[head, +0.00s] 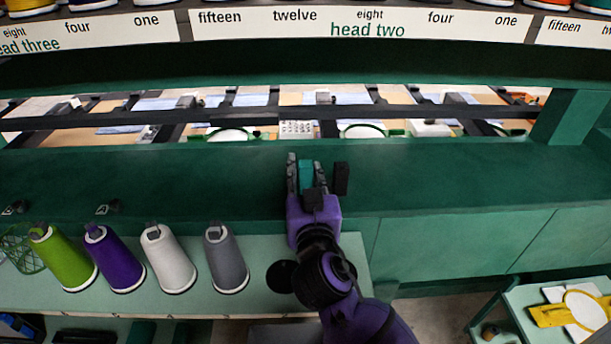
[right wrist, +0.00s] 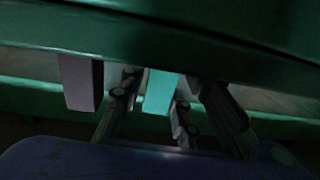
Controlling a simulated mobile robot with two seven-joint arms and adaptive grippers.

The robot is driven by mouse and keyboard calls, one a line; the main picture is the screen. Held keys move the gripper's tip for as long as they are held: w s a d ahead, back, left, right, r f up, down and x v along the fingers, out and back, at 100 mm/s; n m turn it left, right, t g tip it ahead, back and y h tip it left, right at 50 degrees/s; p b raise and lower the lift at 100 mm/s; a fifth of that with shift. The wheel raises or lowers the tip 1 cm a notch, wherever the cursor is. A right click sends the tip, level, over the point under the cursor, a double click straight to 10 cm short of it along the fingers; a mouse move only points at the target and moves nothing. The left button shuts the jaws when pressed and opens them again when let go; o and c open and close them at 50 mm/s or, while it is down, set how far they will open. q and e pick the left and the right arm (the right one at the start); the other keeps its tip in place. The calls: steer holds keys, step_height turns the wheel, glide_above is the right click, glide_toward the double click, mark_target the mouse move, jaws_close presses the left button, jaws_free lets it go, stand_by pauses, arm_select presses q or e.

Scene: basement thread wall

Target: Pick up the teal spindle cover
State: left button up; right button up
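The teal spindle cover (head: 306,172) is a small upright teal block on the dark green ledge, near its front middle. It also shows in the right wrist view (right wrist: 161,92). My right gripper (head: 306,176) reaches up to it from below, with one finger on either side of the cover. The fingers stand apart. In the right wrist view a narrow gap shows on the cover's left, while the right finger is close to it; contact there is unclear. The cover's lower part is hidden by the gripper. My left gripper is not in view.
A dark block (head: 341,178) stands just right of the gripper; it also shows in the wrist view (right wrist: 80,82). Green (head: 62,258), purple (head: 115,260), white (head: 168,260) and grey (head: 226,260) cones stand on the lower shelf. The ledge's right side is clear.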

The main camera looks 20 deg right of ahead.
steer(key=c, duration=0.4)
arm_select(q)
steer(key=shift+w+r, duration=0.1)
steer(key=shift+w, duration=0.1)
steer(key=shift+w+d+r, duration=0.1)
